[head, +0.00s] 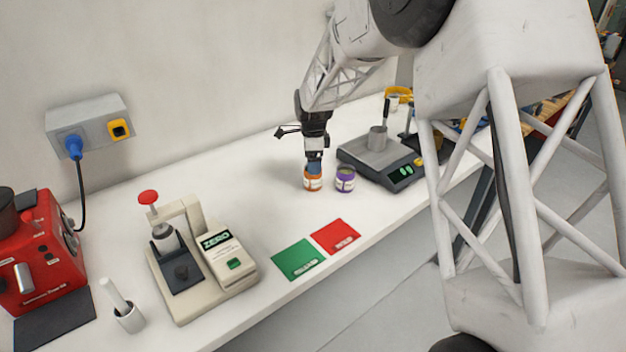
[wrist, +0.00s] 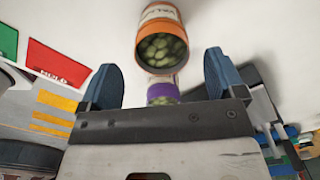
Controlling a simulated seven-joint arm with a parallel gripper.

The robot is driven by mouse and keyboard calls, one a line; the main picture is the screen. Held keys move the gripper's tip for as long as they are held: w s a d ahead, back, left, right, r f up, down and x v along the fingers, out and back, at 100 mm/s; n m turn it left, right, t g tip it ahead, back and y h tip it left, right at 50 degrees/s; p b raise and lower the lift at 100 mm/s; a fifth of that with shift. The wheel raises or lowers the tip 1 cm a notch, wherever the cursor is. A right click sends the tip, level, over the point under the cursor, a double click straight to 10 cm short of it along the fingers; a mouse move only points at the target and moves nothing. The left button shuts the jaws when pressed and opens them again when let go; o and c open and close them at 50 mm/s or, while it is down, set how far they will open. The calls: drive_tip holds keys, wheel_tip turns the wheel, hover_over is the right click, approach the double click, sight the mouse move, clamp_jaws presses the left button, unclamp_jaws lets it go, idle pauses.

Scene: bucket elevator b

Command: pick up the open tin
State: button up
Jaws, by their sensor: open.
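An orange tin (head: 313,182) stands on the white bench, with its open top and green beans inside showing in the wrist view (wrist: 160,24). A purple tin (head: 345,181) stands just to its right, with a greenish top; whether it is open or lidded I cannot tell. In the wrist view the purple tin (wrist: 162,90) is partly hidden by my gripper. My gripper (head: 314,167) points down right above the orange tin. Its two blue fingers (wrist: 160,65) are apart, with nothing held between them. The orange tin appears ahead of the gap; contact is not clear.
A scale (head: 395,174) with a metal cup (head: 377,138) stands to the right of the tins. Green (head: 298,260) and red (head: 335,237) cards lie in front. A beige press-like device (head: 190,262) and a red machine (head: 40,250) stand left.

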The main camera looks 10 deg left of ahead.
sight(314, 177)
drive_tip(key=shift+f, duration=0.7)
drive_tip(key=shift+f, duration=0.15)
drive_tip(key=shift+w+f, duration=0.1)
drive_tip(key=shift+f, duration=2.4)
drive_tip(key=shift+c, duration=0.5)
drive_tip(key=c, duration=1.3)
drive_tip(key=shift+r, duration=0.2)
